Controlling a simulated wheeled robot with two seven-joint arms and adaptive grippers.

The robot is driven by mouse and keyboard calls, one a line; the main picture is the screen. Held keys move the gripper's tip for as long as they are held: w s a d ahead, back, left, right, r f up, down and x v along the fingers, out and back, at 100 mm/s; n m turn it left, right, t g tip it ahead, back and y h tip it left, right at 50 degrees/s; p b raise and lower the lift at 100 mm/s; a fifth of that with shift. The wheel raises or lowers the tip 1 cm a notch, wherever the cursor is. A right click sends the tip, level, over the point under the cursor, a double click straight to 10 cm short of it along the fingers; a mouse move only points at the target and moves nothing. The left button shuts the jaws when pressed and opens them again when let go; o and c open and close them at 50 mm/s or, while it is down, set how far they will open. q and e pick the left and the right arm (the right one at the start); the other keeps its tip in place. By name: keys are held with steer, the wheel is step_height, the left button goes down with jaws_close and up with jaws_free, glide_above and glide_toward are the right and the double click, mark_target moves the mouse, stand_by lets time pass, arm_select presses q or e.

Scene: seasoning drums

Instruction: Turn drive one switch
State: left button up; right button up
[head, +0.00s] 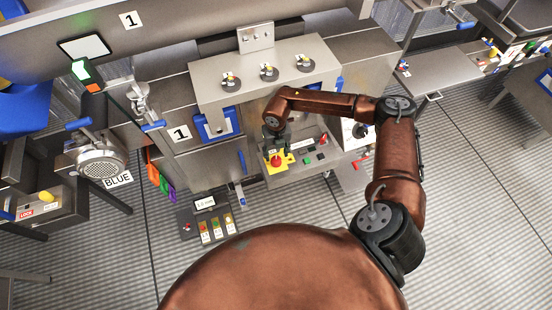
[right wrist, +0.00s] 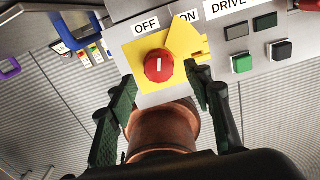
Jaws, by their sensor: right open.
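A red round switch knob (right wrist: 158,66) with a white mark sits on a yellow plate (right wrist: 131,50) on the grey control panel. The mark points roughly up in the right wrist view. An OFF label (right wrist: 146,25) and an ON label (right wrist: 189,16) are above the plate, and a cut-off DRIVE label (right wrist: 228,7) is to the right. My right gripper (right wrist: 162,78) is open and empty, one finger on each side of the knob; contact cannot be told. In the head view the knob (head: 276,160) is just below my right gripper (head: 276,146). My left gripper is out of view.
A green button (right wrist: 242,63) and a black button (right wrist: 280,50) sit to the right of the switch. A blue-framed part (right wrist: 73,36) is to the left. A small button box (head: 206,217) stands left of the panel.

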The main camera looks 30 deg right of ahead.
mark_target(276, 159)
steer(key=shift+a+f, duration=0.1)
steer(key=shift+f, duration=2.05)
steer(key=shift+c, duration=0.2)
jaws_close()
